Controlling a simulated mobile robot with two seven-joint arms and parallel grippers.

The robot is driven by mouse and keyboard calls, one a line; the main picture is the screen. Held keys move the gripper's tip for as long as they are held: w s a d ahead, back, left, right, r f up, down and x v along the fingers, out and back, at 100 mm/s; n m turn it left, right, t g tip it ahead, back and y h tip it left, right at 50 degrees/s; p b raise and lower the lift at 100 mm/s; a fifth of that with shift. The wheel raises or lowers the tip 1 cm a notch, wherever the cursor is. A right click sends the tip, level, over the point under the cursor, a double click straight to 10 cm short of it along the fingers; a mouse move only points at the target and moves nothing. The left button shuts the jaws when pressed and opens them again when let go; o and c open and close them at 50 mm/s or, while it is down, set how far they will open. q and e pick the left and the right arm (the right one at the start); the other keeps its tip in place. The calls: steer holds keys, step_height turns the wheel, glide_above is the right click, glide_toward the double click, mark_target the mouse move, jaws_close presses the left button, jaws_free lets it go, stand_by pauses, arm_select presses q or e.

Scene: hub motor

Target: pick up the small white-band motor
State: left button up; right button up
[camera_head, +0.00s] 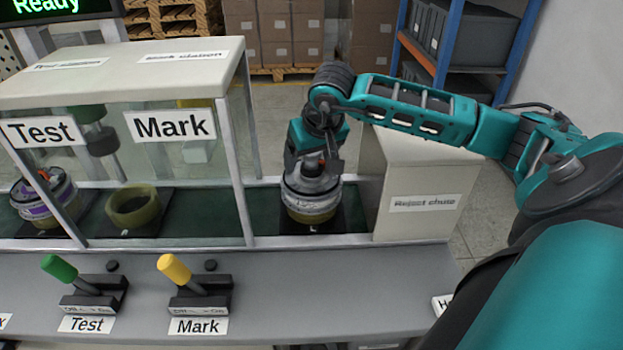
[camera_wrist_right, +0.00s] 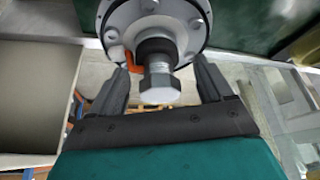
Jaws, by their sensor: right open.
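A small motor with a pale white-grey band (camera_head: 312,200) sits upright in an olive holder (camera_head: 312,217) at the station left of the reject chute. Its round metal face (camera_wrist_right: 126,20) shows in the right wrist view, with an orange cable and a shaft ending in a hex nut (camera_wrist_right: 159,84). My right gripper (camera_head: 325,166) is directly above the motor, pointing down. In the right wrist view its open fingers (camera_wrist_right: 162,76) stand on both sides of the shaft, with gaps showing. My left gripper is not in view.
A purple-band motor (camera_head: 38,208) sits at the Test station. An empty olive holder (camera_head: 133,210) stands at the Mark station. A glazed guard (camera_head: 246,150) and the reject chute box (camera_head: 430,175) flank the motor. Green (camera_head: 60,268) and yellow (camera_head: 175,268) levers stand in front.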

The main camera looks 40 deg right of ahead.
steer(key=shift+w+f, duration=0.1)
steer(key=shift+f, duration=0.1)
jaws_close()
stand_by(0.6)
steer(key=shift+r, duration=0.1)
steer(key=shift+w+r, duration=0.15)
